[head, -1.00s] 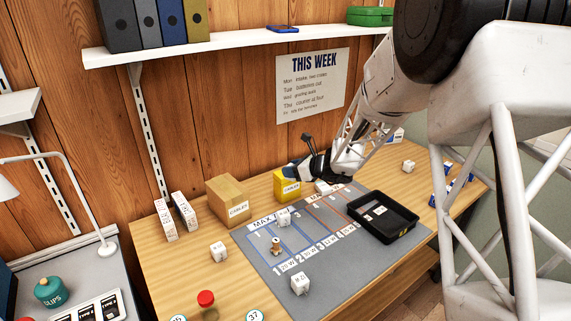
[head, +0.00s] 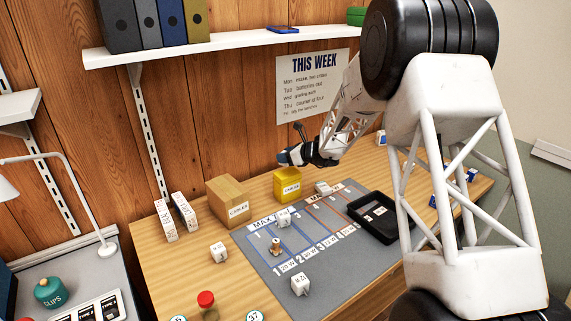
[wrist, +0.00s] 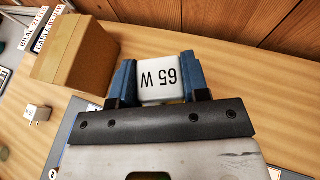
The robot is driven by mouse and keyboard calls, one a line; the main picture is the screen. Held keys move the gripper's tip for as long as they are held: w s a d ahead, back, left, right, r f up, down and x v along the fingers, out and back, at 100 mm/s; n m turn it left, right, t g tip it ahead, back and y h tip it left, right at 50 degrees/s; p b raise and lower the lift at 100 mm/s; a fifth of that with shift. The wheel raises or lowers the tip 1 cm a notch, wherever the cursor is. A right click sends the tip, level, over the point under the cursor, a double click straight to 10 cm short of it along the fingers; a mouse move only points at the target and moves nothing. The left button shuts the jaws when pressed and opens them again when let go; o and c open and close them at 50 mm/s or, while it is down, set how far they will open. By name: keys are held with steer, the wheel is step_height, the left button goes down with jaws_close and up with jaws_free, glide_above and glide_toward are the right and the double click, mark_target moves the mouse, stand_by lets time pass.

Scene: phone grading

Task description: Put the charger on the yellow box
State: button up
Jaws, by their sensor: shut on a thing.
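A white charger marked 65 W (wrist: 160,82) is held between the blue fingers of my gripper (wrist: 160,88) in the wrist view. In the head view my gripper (head: 285,157) is in the air, appearing just above the yellow box (head: 289,187); the charger cannot be made out there. The yellow box stands on the wooden table behind the grey mat, with a label on its front. It is not visible in the wrist view, so I cannot tell how exactly the charger lines up with it.
A cardboard box (head: 233,200) stands left of the yellow box. Other white chargers lie on the table (head: 218,252) and the grey mat (head: 300,284). A black tray (head: 366,225) sits at the mat's right. The wall shelf (head: 230,40) runs above.

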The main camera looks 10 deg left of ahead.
steer(key=shift+w, duration=0.1)
stand_by(0.3)
steer(key=shift+f, duration=1.7)
steer(key=shift+f, duration=0.15)
steer(key=o, duration=0.9)
steer(key=shift+o, duration=0.2)
steer(key=shift+r, duration=0.2)
steer(key=v, duration=1.2)
steer(key=shift+f, duration=0.15)
